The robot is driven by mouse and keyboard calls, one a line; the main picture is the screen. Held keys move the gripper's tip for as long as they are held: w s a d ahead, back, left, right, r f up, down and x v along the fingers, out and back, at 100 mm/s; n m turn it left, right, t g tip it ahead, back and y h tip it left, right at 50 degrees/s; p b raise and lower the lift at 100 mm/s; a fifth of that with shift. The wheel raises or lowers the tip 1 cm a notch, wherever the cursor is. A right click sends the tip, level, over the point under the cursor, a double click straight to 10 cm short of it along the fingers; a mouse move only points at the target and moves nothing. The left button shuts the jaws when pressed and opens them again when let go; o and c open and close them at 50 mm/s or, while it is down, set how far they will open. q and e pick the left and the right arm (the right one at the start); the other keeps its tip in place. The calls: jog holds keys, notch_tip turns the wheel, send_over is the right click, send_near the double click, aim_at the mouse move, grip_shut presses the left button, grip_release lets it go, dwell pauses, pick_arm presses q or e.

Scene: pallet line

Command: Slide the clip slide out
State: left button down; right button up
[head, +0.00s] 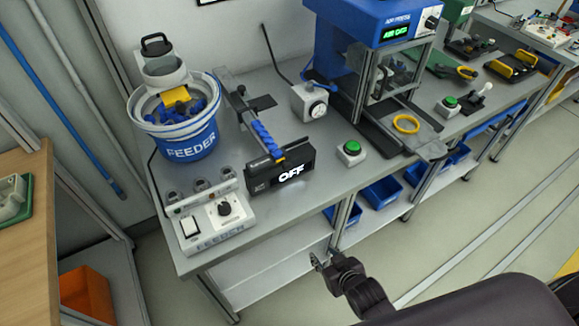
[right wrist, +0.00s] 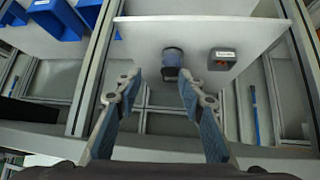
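The air press (head: 372,60), blue on top, stands at the back of the grey bench. A flat dark slide piece (head: 385,135) lies at its base, with a yellow ring (head: 406,124) at its front. A row of blue clips (head: 267,140) sits on a rail between the feeder and a black box reading OFF (head: 290,177). I cannot tell which part is the clip slide. My right gripper (head: 322,260) is low in front of the bench edge, apart from these parts. In the right wrist view it is open and empty (right wrist: 158,82). My left gripper is not visible.
A blue and white feeder bucket (head: 188,125) and feeder control box (head: 212,216) stand at the bench's left. A green button (head: 352,149) sits before the press. Blue bins (head: 378,192) are under the bench. The floor in front is clear.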

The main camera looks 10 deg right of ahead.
jog(key=w+a+r+t, duration=0.1)
jog(key=w+r+t, duration=0.35)
jog(key=r, duration=1.15)
jog(key=n+t+y, duration=0.1)
jog(key=t+y, duration=0.2)
send_near(288, 168)
jog(key=shift+w+d+f+p, duration=0.2)
jog(key=shift+w+f, duration=0.2)
jog(key=shift+f, duration=0.15)
jog(key=shift+w+d+f+p, duration=0.1)
jog(key=shift+w+f+p, duration=0.1)
jog(key=shift+w+f, duration=0.3)
jog(key=shift+a+r+t+y, duration=0.25)
jog(key=shift+r+t+y, duration=0.2)
jog(key=shift+r+y, duration=0.1)
jog(key=shift+p+x, duration=0.95)
jog(key=shift+x, duration=2.8)
jog(key=shift+c, duration=0.6)
jog(key=shift+f, duration=0.1)
grip_shut()
